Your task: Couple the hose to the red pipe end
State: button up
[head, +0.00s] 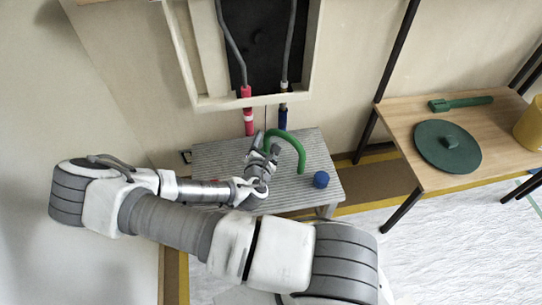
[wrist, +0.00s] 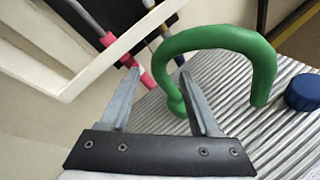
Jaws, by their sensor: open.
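The green hose (head: 298,146) is a thick arch standing on the grey ribbed table; it also shows in the wrist view (wrist: 230,40). The red pipe end (head: 247,110) hangs below the wall cabinet, with a white band on it. In the wrist view the red pipe end (wrist: 141,73) shows beyond and between my fingers. My gripper (wrist: 159,74) is open and shows nothing clasped. Its right finger overlaps the hose's left end in the picture; I cannot tell whether they touch. In the head view my gripper (head: 264,158) is at the hose's left side.
A blue pipe end (head: 283,119) hangs right of the red one. A blue cap (head: 321,179) sits on the ribbed table (head: 222,155), right of the hose. A wooden table (head: 405,112) at right holds a green lid, a green brush-like tool and a yellow container. The cabinet frame (head: 215,101) juts out above.

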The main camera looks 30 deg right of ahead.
jog(key=b+x, duration=0.2)
jog(key=x, duration=0.5)
jog(key=shift+w+d+r, duration=0.2)
jog(key=shift+w+d, duration=0.15)
jog(key=shift+c, duration=0.2)
grip_shut()
dwell(1.0)
